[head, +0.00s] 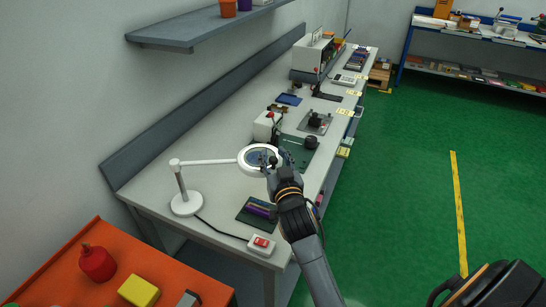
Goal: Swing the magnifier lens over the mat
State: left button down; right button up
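The magnifier has a white round base (186,204) on the grey bench, an upright post, and a white arm reaching right to a ring-shaped lens (250,160). My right gripper (270,166) is at the lens ring's right side and overlaps it in the picture; I cannot tell whether it grips or only touches it. Its fingers are too small and dark to read. A dark green mat (296,146) lies just beyond the lens, partly hidden by the gripper. A smaller dark mat (244,216) with coloured strips lies nearer. My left gripper is not in view.
A white box with a red switch (262,244) and its cable lie at the bench's near edge. A white device (263,126) stands behind the lens. An orange table (60,278) holds a red bottle and yellow block.

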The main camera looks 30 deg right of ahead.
jog(key=shift+s+a+f, duration=0.1)
jog(key=shift+s+f, duration=0.05)
jog(key=v, duration=0.7)
jog(key=shift+s, duration=0.15)
